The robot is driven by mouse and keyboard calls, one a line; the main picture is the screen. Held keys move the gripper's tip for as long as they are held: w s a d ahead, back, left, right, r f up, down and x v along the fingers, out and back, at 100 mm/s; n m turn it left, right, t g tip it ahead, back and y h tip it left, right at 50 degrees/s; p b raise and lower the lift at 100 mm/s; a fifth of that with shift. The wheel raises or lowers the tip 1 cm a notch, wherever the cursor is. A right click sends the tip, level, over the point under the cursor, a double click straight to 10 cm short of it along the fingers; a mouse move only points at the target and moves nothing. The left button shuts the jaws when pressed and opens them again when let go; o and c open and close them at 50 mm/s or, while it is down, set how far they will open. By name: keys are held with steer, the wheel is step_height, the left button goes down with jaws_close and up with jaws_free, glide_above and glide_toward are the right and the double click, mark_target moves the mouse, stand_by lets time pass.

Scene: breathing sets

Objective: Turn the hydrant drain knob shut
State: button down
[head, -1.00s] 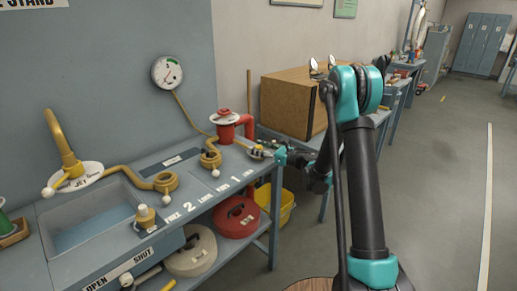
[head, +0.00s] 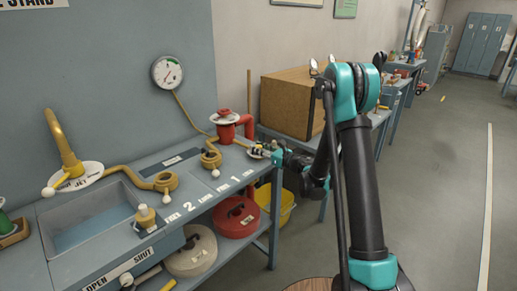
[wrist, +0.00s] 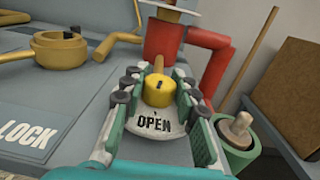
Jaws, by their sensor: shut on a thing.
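The yellow drain knob (wrist: 158,92) stands on a pale plate marked OPEN (wrist: 154,124), in the middle of the wrist view. Its short bar points away from me, towards the red standpipe. My gripper (wrist: 158,70) has one padded finger on each side of the knob and is shut on it. In the head view my gripper (head: 271,152) reaches the right end of the blue-grey bench from the right. It partly hides the knob there. The word SHUT of the knob's own plate does not show in the wrist view.
The red standpipe (head: 228,127) rises just behind the knob. A brass lug ring (head: 211,159) lies to its left on the bench (head: 190,190). A green cup-like holder (wrist: 236,140) is right of my gripper.

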steer(key=m+t+h, duration=0.1)
steer(key=t+h, duration=0.1)
steer(key=m+t+h, duration=0.2)
steer(key=shift+s+a+m, duration=0.15)
steer(key=shift+a+m, duration=0.05)
steer(key=shift+m, duration=0.1)
steer(key=m+t+h, duration=0.1)
steer(key=m+h, duration=0.1)
steer(key=h, duration=0.1)
steer(key=m+t+h, duration=0.2)
steer(key=h, duration=0.1)
steer(key=shift+m+h, duration=0.3)
steer(key=m+h, duration=0.3)
steer(key=h, duration=0.2)
steer(key=m+h, duration=0.2)
steer(key=h, duration=0.1)
steer(key=m+g+h, duration=0.1)
steer(key=m+h, duration=0.1)
steer(key=h, duration=0.1)
steer(key=shift+d+m+h, duration=0.15)
steer(key=shift+m+h, duration=0.15)
steer(key=shift+m+g+h, duration=0.3)
steer(key=shift+g+h, duration=0.1)
steer(key=c, duration=1.1)
jaws_free()
steer(key=shift+c, duration=0.2)
